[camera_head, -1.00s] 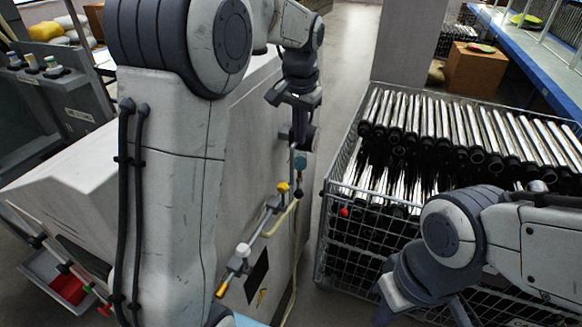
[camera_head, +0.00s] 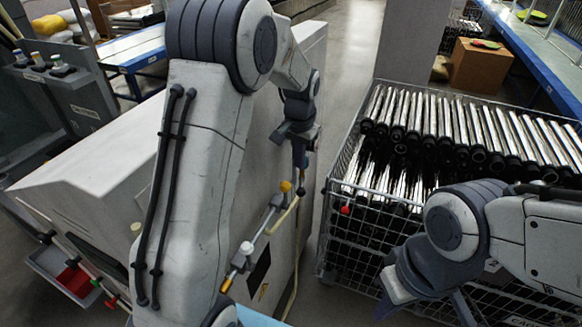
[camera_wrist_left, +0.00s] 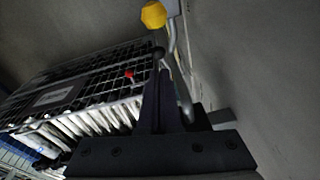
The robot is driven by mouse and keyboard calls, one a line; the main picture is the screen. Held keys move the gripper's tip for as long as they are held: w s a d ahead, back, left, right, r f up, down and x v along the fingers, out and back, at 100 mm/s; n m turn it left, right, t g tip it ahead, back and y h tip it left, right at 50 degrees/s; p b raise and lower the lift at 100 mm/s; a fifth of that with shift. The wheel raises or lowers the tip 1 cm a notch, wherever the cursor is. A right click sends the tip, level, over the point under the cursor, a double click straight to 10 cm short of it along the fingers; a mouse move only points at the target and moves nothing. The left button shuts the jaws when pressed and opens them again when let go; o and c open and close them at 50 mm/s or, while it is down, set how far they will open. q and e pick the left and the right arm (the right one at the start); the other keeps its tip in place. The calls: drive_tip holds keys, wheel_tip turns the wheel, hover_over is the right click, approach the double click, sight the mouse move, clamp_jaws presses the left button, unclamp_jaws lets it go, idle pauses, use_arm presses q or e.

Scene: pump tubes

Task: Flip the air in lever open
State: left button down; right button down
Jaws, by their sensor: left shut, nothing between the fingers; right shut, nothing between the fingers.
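A pipe with valve fittings runs along the side of the white machine (camera_head: 150,150). It carries a yellow knob (camera_head: 285,186), a white-capped fitting (camera_head: 247,248) and an orange tip (camera_head: 226,285). No label shows which part is the air in lever. My left gripper (camera_head: 300,160) is shut and empty at the upper end of this pipe, hiding the fitting there. In the left wrist view its fingers (camera_wrist_left: 160,105) are together beside a grey pipe, below the yellow knob (camera_wrist_left: 153,14); contact is unclear.
A blue bench (camera_head: 535,65) and a cardboard box (camera_head: 480,66) are behind.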

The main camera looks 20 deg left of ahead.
sight(285, 196)
use_arm(q)
drive_tip(key=s, duration=0.1)
drive_tip(key=s+f+p, duration=0.1)
drive_tip(key=s+a, duration=0.1)
drive_tip(key=shift+s+f, duration=0.25)
drive_tip(key=shift+s, duration=0.1)
drive_tip(key=shift+d, duration=0.1)
